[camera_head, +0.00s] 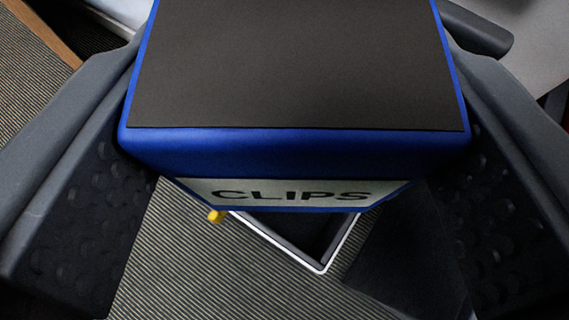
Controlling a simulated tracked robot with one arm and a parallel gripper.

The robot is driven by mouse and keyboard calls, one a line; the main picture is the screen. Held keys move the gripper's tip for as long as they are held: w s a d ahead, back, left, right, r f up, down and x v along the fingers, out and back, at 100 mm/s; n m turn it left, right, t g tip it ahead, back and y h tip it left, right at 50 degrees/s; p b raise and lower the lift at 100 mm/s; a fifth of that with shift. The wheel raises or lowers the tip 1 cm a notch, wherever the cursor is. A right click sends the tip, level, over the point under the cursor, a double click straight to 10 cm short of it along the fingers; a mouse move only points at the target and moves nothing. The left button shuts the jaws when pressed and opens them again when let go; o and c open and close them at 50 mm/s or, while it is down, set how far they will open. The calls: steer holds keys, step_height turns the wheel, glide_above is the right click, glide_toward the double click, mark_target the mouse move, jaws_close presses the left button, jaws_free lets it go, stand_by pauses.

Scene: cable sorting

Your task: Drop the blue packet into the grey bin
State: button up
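The blue packet (290,150) fills the upper middle of the view, with a dark panel on top and a pale "CLIPS" label on its front. My gripper (292,190) has a dark finger on each side of the packet, both against its sides, and holds it above the floor. Below and beyond the packet is an open bin with a dark inside and a pale grey rim (322,268). The packet hides most of this bin, so I see only its near corner. The packet appears above it, not inside it.
A small yellow thing (216,216) shows beside the bin, partly hidden by the packet. Striped grey floor (200,275) lies around the bin. A wooden edge (42,32) is at the upper left, and pale surfaces show at both upper corners.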

steer(key=w+d+f+m+g+h+b, duration=0.1)
steer(key=w+d+f+m+h, duration=0.15)
steer(key=w+f, duration=0.55)
steer(key=w+d+f+m+g+h+b, duration=0.1)
steer(key=w+d+f+m+h, duration=0.15)
steer(key=w+f, duration=0.55)
steer(key=w+a+f+h+b, duration=0.1)
steer(key=a+f+b, duration=0.4)
steer(key=f, duration=0.9)
steer(key=shift+w+a+m, duration=0.35)
steer(key=shift+a+m, duration=0.05)
steer(key=shift+a, duration=0.2)
steer(key=o, duration=1)
steer(key=shift+o, duration=0.2)
steer(key=p+v, duration=0.4)
steer(key=v, duration=0.9)
steer(key=shift+s+a, duration=0.25)
steer(key=shift+a, duration=0.1)
